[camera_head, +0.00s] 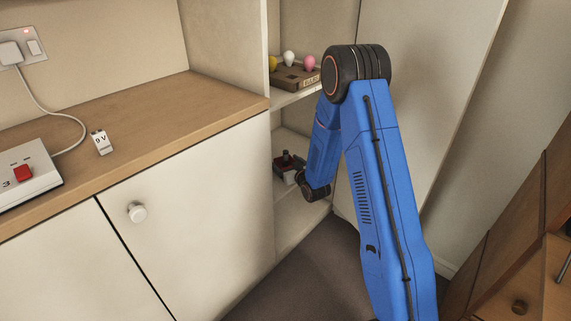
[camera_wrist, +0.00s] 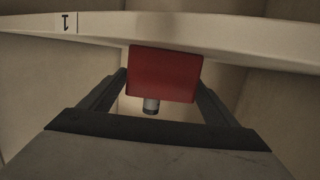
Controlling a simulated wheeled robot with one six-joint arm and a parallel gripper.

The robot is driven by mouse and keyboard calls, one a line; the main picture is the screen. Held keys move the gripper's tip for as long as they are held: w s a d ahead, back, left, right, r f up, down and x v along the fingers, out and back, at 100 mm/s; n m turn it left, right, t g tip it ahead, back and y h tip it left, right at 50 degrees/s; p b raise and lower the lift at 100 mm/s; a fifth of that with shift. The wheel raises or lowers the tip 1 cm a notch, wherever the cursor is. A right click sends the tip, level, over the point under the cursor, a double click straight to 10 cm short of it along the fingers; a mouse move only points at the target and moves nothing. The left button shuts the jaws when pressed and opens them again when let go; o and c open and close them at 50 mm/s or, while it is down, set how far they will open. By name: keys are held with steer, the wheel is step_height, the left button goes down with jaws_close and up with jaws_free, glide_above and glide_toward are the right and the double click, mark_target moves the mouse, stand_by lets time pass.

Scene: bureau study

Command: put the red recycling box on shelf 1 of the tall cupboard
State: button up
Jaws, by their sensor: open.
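The red recycling box (camera_wrist: 165,75) sits between the two fingers of my gripper (camera_wrist: 161,80) in the wrist view. The fingers are open, one on each side of it, and a grey stub shows below the box. A pale shelf edge labelled 1 (camera_wrist: 30,24), seen upside down, runs behind the box. In the head view the tall cupboard (camera_head: 228,45) stands open, and my arm reaches into its lower compartment. A small red part of the box (camera_head: 291,177) shows there at the lower shelf, mostly hidden by my gripper. Whether it rests fully on the shelf is unclear.
An upper shelf (camera_head: 293,97) holds a wooden block (camera_head: 296,79) with coloured bulb-like tops. The cupboard door (camera_head: 425,75) stands open at right. A wooden counter (camera_head: 150,115) with a white device (camera_head: 28,185) is at left. Wooden furniture (camera_head: 520,255) stands at right; dark floor lies between.

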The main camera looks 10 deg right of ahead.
steer(key=v, duration=1.2)
steer(key=shift+r, duration=0.2)
